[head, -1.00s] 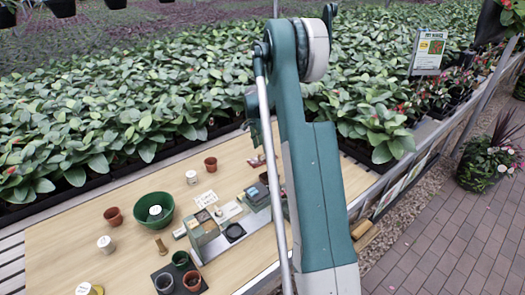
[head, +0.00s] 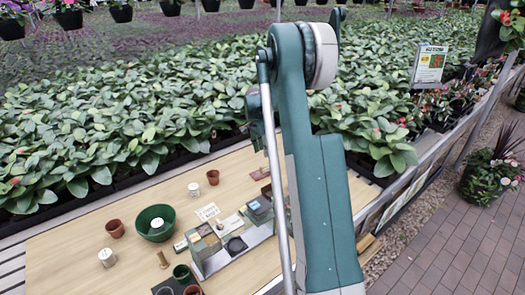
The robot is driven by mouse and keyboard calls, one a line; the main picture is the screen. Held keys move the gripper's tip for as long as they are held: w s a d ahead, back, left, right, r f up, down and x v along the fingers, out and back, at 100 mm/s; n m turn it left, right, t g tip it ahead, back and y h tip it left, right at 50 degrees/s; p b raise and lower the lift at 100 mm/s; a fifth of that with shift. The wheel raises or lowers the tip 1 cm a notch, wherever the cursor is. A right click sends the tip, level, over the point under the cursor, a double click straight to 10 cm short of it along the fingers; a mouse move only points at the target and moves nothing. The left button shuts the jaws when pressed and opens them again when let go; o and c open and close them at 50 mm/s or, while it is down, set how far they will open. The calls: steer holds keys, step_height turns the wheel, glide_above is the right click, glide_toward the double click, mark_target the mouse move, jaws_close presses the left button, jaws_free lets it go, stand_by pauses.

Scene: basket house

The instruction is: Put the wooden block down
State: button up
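My arm crosses the middle of the head view and hides part of the table (head: 95,218). A dark teal part at its far end, seemingly my gripper (head: 257,128), shows only in part left of the arm, over the plants and the table's back edge. Its fingertips are not clear, and I cannot see whether it holds anything. I cannot make out the wooden block for sure; it may be hidden behind the arm or in the gripper.
On the table stand a green bowl (head: 144,228), terracotta pots (head: 115,228) (head: 213,177), white jars (head: 193,189) (head: 107,257), a small brass-coloured piece (head: 163,259) and a grey organizer (head: 206,256). Plants (head: 90,130) line the back. Bare wood lies at the left.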

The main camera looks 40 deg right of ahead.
steer(key=shift+a+r, duration=0.1)
steer(key=s+a+r+n+t, duration=0.1)
steer(key=s+a+r+n, duration=0.2)
steer(key=s+a+r, duration=0.35)
steer(key=s+a+r+n+t, duration=0.1)
steer(key=s+a+r+n, duration=0.25)
steer(key=a+r, duration=0.6)
steer(key=s+a+r+n+t, duration=0.15)
steer(key=s+a+r, duration=0.4)
steer(key=a, duration=0.55)
steer(key=s+a+n+t+y, duration=0.1)
steer(key=s+a+n+t, duration=0.1)
steer(key=s+a+n, duration=0.3)
steer(key=s+a+f+n+t, duration=0.1)
steer(key=s+a+n, duration=0.4)
steer(key=s+a, duration=0.9)
steer(key=shift+s+f+t+y, duration=0.25)
steer(key=shift+s+t+y, duration=0.15)
steer(key=shift+s, duration=3.4)
